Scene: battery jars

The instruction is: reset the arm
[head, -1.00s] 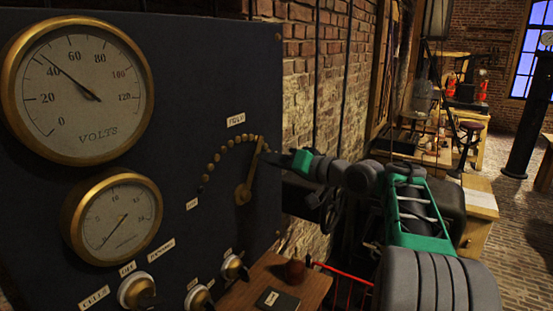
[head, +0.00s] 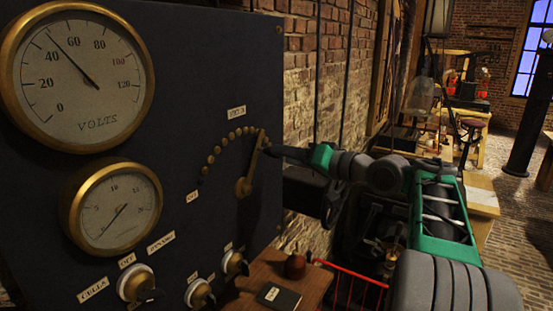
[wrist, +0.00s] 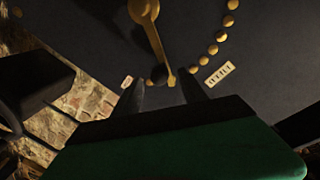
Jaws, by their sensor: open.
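A brass lever (head: 249,170) is pivoted on the dark panel and points up and slightly right, at the right end of an arc of brass studs (head: 216,148). In the wrist view the lever (wrist: 155,38) has a dark knob (wrist: 159,75) near its free end. My gripper (head: 273,151) is at the lever's upper end from the right. In the wrist view its two dark fingers (wrist: 164,93) are apart, one on each side of the knob. I cannot tell whether either finger touches it.
A brass-rimmed voltmeter (head: 78,100) reads between 40 and 60, above a smaller gauge (head: 115,215). Several knobs (head: 136,283) are along the panel's bottom. A wooden shelf (head: 255,275) holds a small dark book (head: 279,297). A brick wall (head: 300,90) stands right of the panel.

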